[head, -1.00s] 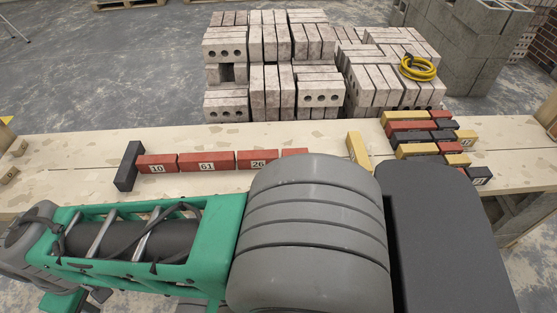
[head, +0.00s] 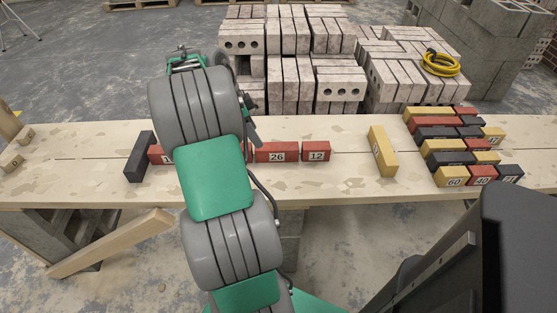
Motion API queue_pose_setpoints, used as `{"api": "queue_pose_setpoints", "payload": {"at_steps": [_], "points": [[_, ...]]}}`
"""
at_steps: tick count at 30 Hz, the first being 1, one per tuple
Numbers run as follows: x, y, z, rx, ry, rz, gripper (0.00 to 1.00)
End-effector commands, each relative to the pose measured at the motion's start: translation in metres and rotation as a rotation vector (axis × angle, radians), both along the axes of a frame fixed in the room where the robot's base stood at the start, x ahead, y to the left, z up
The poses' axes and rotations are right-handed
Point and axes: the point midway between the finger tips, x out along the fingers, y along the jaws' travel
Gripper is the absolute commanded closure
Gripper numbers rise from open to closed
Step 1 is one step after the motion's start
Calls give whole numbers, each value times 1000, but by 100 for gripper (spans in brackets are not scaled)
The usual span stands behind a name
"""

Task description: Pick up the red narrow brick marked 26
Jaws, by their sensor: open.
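The red brick marked 26 (head: 277,147) lies on the pale wooden bench (head: 350,185) in a row of red bricks, its number facing me. The shorter red brick marked 12 (head: 316,147) is just to its right. To its left the row is mostly hidden behind my arm; only a bit of a red brick (head: 155,153) shows there. My arm rises across the left-middle of the view, left of brick 26.
A black brick (head: 139,158) stands crosswise at the row's left end, a yellow one (head: 382,152) beyond its right end. A stack of yellow, red and black bricks (head: 455,140) is at the right. Pale block piles (head: 340,90) and a yellow coil (head: 440,64) stand behind.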

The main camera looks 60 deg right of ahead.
Motion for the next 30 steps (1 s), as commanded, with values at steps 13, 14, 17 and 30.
{"api": "queue_pose_setpoints", "payload": {"at_steps": [13,14,17,30], "points": [[-46,-45,-57,-51,3,-268,35],[-46,-46,-63,-50,4,-269,35],[-50,-51,-81,-50,4,-268,35],[-54,-54,-91,-51,1,-264,46]]}}
